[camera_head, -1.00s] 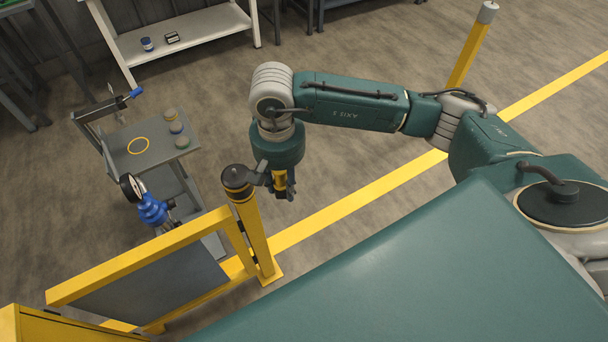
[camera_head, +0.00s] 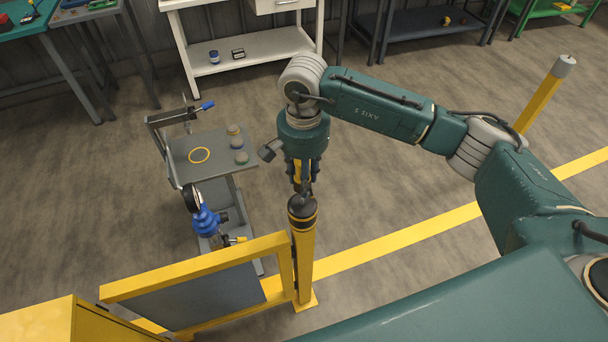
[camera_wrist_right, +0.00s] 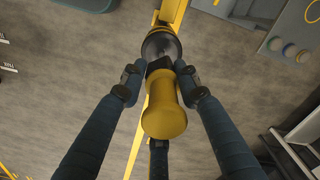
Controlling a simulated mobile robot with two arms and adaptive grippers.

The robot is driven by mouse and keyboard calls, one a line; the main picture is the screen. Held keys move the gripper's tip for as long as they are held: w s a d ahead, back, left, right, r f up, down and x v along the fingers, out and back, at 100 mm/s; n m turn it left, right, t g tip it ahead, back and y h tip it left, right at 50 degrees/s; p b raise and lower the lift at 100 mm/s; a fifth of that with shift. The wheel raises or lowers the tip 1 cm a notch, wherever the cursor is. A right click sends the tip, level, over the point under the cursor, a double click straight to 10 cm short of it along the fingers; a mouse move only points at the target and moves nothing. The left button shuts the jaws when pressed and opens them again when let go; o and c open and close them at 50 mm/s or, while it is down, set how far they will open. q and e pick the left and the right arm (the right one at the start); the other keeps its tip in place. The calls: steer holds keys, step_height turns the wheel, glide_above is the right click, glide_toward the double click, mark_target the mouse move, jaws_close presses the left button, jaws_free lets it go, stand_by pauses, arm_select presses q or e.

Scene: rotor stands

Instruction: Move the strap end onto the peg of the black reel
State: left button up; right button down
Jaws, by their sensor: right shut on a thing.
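The black reel (camera_head: 302,206) caps a yellow post and also shows in the right wrist view (camera_wrist_right: 161,44). My right gripper (camera_head: 303,184) is just behind the reel in the head view, fingers pointing down. It is shut on the strap end, a yellow rounded piece (camera_wrist_right: 164,114) with a dark part toward the reel. In the wrist view the strap end sits between the fingers and appears close to the reel; I cannot tell whether they touch. The peg and any strap are not clearly visible. My left gripper is not in view.
A yellow-framed barrier (camera_head: 195,268) joins the post on the left. A grey cart (camera_head: 213,143) with small jars and a blue device (camera_head: 206,220) stands beyond it. Another yellow post (camera_head: 543,98) stands at right. Floor between the posts is clear.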

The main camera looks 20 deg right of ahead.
mark_target(303, 200)
step_height(303, 200, down, 2)
steer(key=shift+f+b, duration=0.15)
steer(key=shift+b, duration=0.2)
steer(key=shift+f+b, duration=0.3)
steer(key=shift+f, duration=0.15)
steer(key=shift+f+b, duration=1.05)
steer(key=shift+b, duration=0.05)
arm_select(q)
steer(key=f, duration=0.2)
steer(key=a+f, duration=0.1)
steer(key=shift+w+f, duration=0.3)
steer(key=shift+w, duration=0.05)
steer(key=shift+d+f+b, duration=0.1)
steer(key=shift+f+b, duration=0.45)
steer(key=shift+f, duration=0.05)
arm_select(e)
steer(key=shift+f, duration=0.4)
steer(key=c, duration=1.2)
jaws_free()
